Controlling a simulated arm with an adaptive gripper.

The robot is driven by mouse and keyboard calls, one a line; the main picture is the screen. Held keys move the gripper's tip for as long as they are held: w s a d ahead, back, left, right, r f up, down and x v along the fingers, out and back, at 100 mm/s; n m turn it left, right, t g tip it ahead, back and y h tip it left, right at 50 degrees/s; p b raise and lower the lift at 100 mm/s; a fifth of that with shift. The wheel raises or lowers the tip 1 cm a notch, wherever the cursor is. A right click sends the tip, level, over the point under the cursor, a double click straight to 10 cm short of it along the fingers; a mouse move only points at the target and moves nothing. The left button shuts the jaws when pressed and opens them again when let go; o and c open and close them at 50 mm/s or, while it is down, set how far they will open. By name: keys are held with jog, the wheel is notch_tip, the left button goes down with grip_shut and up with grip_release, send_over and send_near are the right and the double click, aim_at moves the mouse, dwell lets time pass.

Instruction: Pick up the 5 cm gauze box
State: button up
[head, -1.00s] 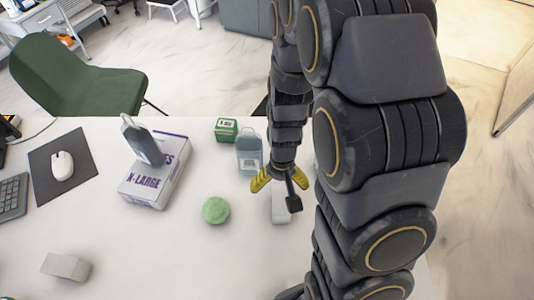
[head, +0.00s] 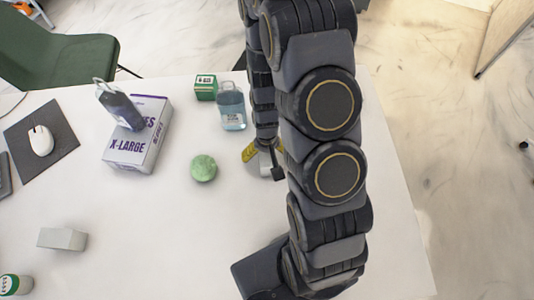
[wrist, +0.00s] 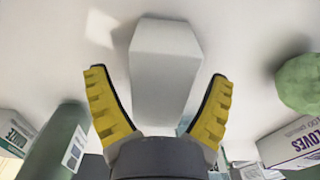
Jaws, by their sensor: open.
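A small plain white box (wrist: 166,70) lies on the table in the wrist view, between and beyond my spread fingers. I see no label on it. In the head view a little of this white box (head: 265,169) shows, mostly hidden by my gripper. A small green and white box (head: 206,88) with print too small to read stands at the back of the table. I cannot tell from print which is the 5 cm gauze box. My gripper (head: 261,155) is open and empty over the white box; its yellow fingers (wrist: 158,105) flank the box's near end.
A green ball (head: 204,168) lies left of my gripper, with a clear bottle (head: 232,108) behind. A pale grey block (head: 62,239) lies front left. The table's (head: 160,230) front middle is clear.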

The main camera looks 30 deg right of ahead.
jog(key=shift+f, duration=0.65)
jog(key=c, duration=1.2)
jog(key=shift+o, duration=0.2)
jog(key=shift+r, duration=0.1)
